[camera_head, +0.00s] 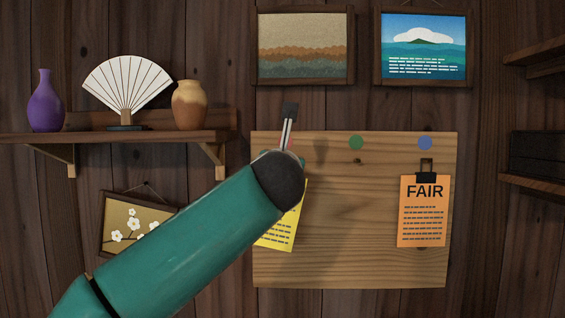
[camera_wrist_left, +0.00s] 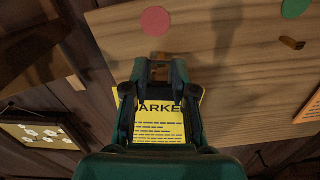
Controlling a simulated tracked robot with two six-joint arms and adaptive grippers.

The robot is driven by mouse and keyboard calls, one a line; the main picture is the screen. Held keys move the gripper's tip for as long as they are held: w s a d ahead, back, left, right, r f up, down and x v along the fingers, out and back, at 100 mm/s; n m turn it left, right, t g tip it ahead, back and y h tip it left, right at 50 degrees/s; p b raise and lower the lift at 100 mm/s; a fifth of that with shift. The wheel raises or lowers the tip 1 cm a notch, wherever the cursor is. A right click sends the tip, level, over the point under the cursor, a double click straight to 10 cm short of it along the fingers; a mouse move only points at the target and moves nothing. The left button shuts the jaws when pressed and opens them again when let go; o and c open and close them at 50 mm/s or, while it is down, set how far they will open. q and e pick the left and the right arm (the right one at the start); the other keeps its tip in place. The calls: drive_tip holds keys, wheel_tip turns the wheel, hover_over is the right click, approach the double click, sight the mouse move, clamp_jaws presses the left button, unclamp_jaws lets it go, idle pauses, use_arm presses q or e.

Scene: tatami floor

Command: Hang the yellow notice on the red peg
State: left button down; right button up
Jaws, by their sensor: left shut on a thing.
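The yellow notice (camera_head: 285,229) shows in the head view, partly hidden behind my left arm, in front of the board's left part. In the left wrist view the notice (camera_wrist_left: 158,125) hangs below my left gripper (camera_wrist_left: 160,88), which is shut on its top; its lettering reads "ARKE" where visible. The red dot (camera_wrist_left: 156,21) on the board lies just beyond the fingertips. A small brown wooden piece (camera_wrist_left: 161,57) shows between the dot and the fingers, probably the red peg; whether the notice's loop is around it I cannot tell. My right gripper is not in view.
The wooden board (camera_head: 350,265) also has a green dot (camera_head: 356,142) with a peg and a blue dot (camera_head: 424,143). An orange "FAIR" notice (camera_head: 423,215) hangs below the blue dot. A shelf (camera_head: 110,137) with vases and a fan is at left.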

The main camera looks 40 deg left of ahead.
use_arm(q)
drive_tip(key=shift+p+x, duration=0.5)
drive_tip(key=shift+x, duration=0.7)
drive_tip(key=shift+f, duration=0.3)
